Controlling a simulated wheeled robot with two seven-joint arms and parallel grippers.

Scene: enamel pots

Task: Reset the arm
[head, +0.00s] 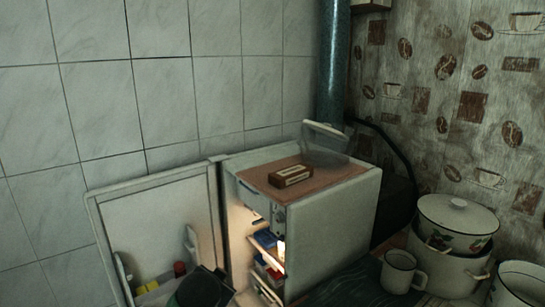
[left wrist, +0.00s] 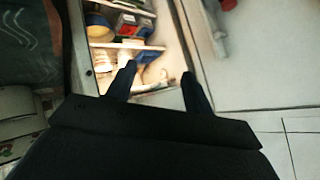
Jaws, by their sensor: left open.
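My left gripper (left wrist: 160,78) is open, with its two dark fingers spread apart and nothing between them. In the left wrist view the fingers point towards the lit shelves (left wrist: 150,47) of the small fridge. In the head view only a dark part of my left arm shows at the bottom edge, in front of the fridge opening. The white fridge (head: 335,225) stands with its door (head: 160,225) swung open to the left. My right gripper is not in view.
A brown box (head: 290,177) and a clear container (head: 325,145) sit on the fridge top. Blue and red packages show on the inner shelves. Enamel pots (head: 457,216) and a white mug (head: 398,271) stand at the right. A tiled wall is behind.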

